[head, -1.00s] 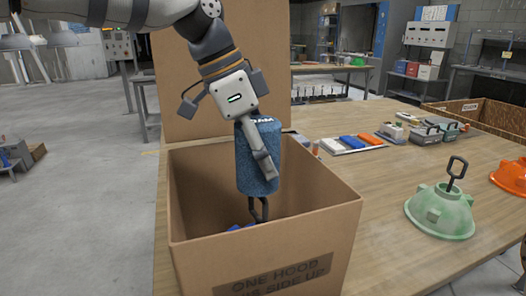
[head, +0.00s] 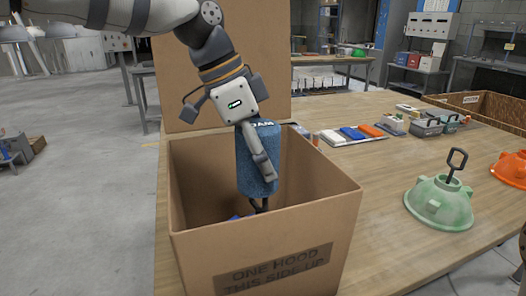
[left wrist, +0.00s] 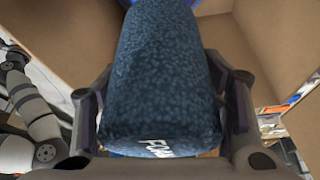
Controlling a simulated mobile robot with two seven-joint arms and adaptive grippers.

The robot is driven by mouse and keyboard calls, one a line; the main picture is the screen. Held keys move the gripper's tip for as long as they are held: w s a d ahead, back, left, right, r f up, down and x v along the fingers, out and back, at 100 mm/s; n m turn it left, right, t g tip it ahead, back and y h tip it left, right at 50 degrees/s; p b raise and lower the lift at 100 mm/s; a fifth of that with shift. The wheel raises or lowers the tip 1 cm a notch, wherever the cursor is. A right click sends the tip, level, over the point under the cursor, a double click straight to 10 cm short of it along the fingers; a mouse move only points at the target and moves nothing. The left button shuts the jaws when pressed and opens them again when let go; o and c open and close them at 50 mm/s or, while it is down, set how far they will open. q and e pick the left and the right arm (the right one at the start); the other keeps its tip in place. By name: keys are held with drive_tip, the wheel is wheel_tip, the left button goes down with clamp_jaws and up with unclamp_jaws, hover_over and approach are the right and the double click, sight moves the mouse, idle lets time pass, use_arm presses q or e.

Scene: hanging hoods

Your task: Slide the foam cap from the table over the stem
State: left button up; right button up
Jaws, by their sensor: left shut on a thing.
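The foam cap (head: 256,165) is a speckled dark blue cylinder with white lettering near its top. My left gripper (head: 262,160) is shut on its upper part and holds it upright, slightly tilted, inside the open cardboard box. The cap also fills the middle of the left wrist view (left wrist: 160,75), between the fingers. The stem (head: 259,205), a dark looped rod, shows just below the cap's lower end; whether it has entered the cap is hidden. A bit of blue (head: 236,217) shows beside it in the box. My right gripper is not in view.
The cardboard box (head: 270,250) has a tall raised flap (head: 220,80) behind and walls close around the cap. A green hood with a looped stem (head: 440,203) and an orange hood (head: 512,170) stand on the table to the right. Trays of parts (head: 355,134) lie farther back.

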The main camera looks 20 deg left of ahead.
use_arm(q)
drive_tip(key=shift+f, duration=0.1)
drive_tip(key=shift+f, duration=1.25)
drive_tip(key=shift+f, duration=1.75)
drive_tip(key=shift+f, duration=0.1)
drive_tip(key=shift+f, duration=1.1)
drive_tip(key=o, duration=1.2)
drive_tip(key=shift+c, duration=0.2)
